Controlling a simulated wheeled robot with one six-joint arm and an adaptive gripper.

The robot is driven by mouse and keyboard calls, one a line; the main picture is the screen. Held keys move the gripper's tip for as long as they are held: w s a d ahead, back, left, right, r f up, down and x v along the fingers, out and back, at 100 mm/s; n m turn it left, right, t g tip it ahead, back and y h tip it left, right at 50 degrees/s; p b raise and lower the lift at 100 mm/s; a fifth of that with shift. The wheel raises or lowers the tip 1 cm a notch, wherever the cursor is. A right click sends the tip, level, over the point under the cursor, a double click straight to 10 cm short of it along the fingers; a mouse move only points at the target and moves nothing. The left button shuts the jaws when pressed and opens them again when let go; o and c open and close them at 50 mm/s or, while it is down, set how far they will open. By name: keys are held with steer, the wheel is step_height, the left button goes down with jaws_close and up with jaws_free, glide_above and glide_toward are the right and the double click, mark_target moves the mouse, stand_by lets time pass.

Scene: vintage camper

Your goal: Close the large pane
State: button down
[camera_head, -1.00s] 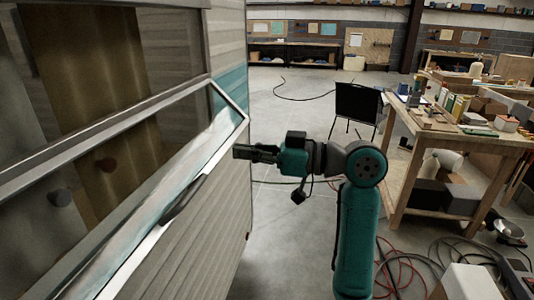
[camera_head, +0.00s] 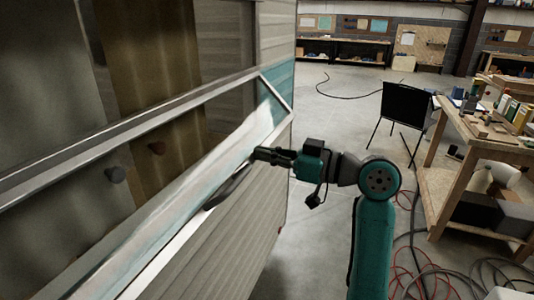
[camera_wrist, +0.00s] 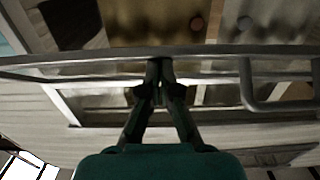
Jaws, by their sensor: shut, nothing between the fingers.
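The large pane (camera_head: 190,195) is a long tinted window pane on the side of the camper. It tilts outward from the wall, with a gap behind it through which the interior shows. A dark handle (camera_head: 228,190) sits along its lower edge. My gripper (camera_head: 256,154) is shut and empty, at the pane's lower edge just above and right of the handle. In the wrist view, the closed fingertips (camera_wrist: 160,64) are at the pane's metal rim (camera_wrist: 95,61). Whether they touch it I cannot tell. A bent bar like a handle (camera_wrist: 247,85) shows to their right.
The camper's ribbed side wall (camera_head: 235,240) lies below the pane. Red and grey cables (camera_head: 440,270) lie on the floor. Open floor lies behind my arm.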

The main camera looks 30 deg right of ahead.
steer(key=w+a+f+t+y, duration=0.3)
steer(key=w+a+f+t, duration=0.2)
steer(key=w, duration=0.5)
steer(key=shift+w+a+f+y, duration=0.2)
steer(key=shift+a+f+y, duration=0.2)
steer(key=shift+a+f, duration=0.95)
steer(key=shift+d+f, duration=0.1)
